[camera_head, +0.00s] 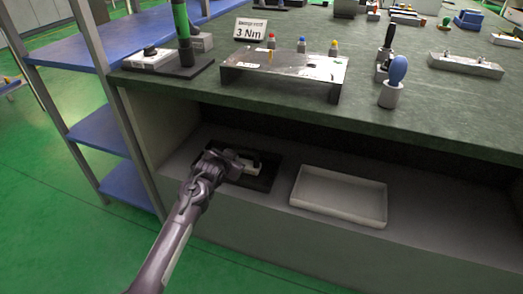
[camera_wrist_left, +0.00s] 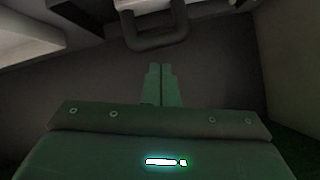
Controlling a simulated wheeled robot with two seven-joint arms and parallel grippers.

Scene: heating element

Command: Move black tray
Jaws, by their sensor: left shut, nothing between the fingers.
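The black tray (camera_head: 262,183) lies on the lower shelf under the workbench, left of a pale tray. A whitish part (camera_head: 250,167) shows on it. My left gripper (camera_head: 236,166) is over the left part of the black tray and hides some of it. In the left wrist view its fingers (camera_wrist_left: 161,72) are together with nothing between them. A dark U-shaped handle (camera_wrist_left: 158,43) lies just beyond the fingertips, apart from them in the picture. Whether the gripper touches the tray I cannot tell. My right gripper is out of view.
The empty pale tray (camera_head: 340,196) is to the right on the shelf. The bench top (camera_head: 395,118) overhangs the shelf and carries a metal stand (camera_head: 285,66) and several tools. A blue shelf rack (camera_head: 105,130) stands at the left. The shelf's right part is clear.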

